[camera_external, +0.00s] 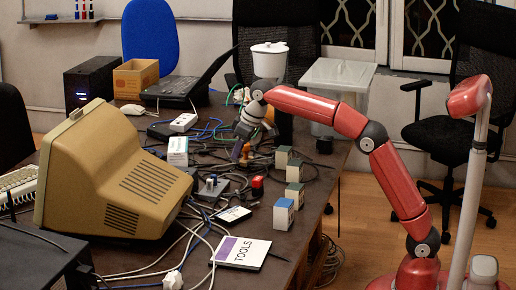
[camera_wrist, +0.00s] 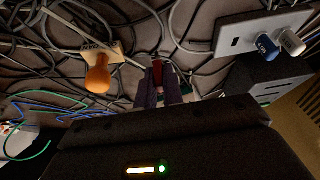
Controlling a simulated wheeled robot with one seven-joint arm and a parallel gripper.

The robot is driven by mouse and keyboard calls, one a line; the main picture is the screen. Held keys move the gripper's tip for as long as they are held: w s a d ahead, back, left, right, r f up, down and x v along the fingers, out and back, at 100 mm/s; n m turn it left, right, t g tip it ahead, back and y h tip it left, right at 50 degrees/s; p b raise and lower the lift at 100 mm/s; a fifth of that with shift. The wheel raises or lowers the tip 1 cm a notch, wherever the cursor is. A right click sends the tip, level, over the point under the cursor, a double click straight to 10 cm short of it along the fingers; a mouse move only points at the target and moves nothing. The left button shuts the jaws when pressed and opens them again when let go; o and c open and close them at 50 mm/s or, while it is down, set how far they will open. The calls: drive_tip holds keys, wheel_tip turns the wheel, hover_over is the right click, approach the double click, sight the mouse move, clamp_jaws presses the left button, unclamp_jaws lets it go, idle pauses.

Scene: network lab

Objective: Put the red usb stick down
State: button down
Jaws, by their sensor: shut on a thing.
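The red usb stick (camera_wrist: 157,71) shows in the wrist view as a small dark red piece between the fingertips of my gripper (camera_wrist: 161,88). The gripper is shut on it, and the fingers hide part of the stick. Cables run close around it, and I cannot tell whether the stick touches anything below. In the external view my gripper (camera_external: 243,137) is low over the back right part of the cluttered table (camera_external: 314,216), and the stick cannot be made out there.
A stamp with an orange handle (camera_wrist: 98,77) is left of the fingers. A grey device with two knobs (camera_wrist: 245,34) is to the right. Loose cables are widespread.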

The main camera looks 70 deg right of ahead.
sight(238, 159)
drive_tip(key=shift+f+b, duration=0.45)
drive_tip(key=shift+f, duration=1.35)
drive_tip(key=shift+f, duration=0.15)
drive_tip(key=c, duration=1.5)
unclamp_jaws()
drive_tip(key=shift+p+v, duration=1.15)
drive_tip(key=shift+v, duration=5.05)
